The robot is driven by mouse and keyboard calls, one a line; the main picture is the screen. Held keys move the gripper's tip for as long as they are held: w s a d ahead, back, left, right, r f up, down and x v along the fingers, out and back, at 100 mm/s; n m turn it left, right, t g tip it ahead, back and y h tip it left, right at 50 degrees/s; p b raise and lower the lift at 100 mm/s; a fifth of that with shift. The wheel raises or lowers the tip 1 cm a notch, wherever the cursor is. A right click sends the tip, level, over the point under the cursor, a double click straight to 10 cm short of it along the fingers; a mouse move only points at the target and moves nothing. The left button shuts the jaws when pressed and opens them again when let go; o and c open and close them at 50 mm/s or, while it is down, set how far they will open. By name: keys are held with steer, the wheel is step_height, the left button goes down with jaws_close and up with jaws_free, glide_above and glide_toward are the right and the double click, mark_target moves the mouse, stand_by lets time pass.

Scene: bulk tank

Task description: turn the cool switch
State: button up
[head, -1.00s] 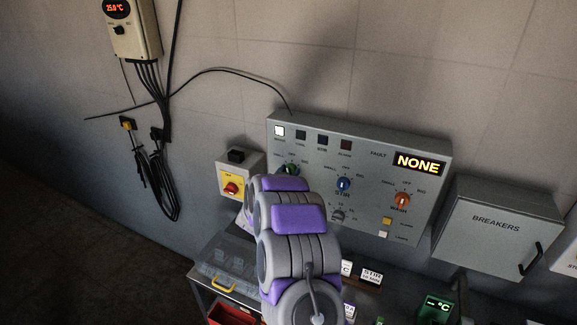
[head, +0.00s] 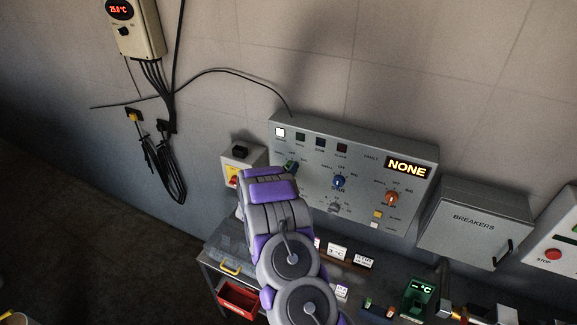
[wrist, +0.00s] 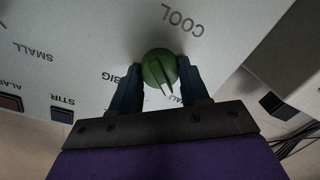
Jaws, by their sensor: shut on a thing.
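The cool switch is a round green knob (wrist: 159,68) on the grey control panel (head: 300,215), beside the printed word COOL, which reads upside down in the wrist view. My gripper (wrist: 160,78) is shut on the knob, one dark finger at each side. In the head view the green knob (head: 291,166) shows at the panel's left, just above my arm. The knob's exact pointer direction is hard to read.
A blue stir knob (head: 339,182) and an orange knob (head: 391,198) sit to the right on the panel, below a NONE display (head: 408,167). The breakers box (head: 475,222) stands right.

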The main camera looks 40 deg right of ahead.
steer(key=shift+w+a, duration=0.1)
stand_by(0.3)
steer(key=o, duration=1)
steer(key=shift+w, duration=0.1)
steer(key=shift+o, duration=0.2)
steer(key=f+b+v, duration=0.1)
steer(key=v, duration=1.6)
steer(key=shift+s+a+r+b, duration=0.2)
steer(key=shift+r+b, duration=0.15)
steer(key=shift+r, duration=0.15)
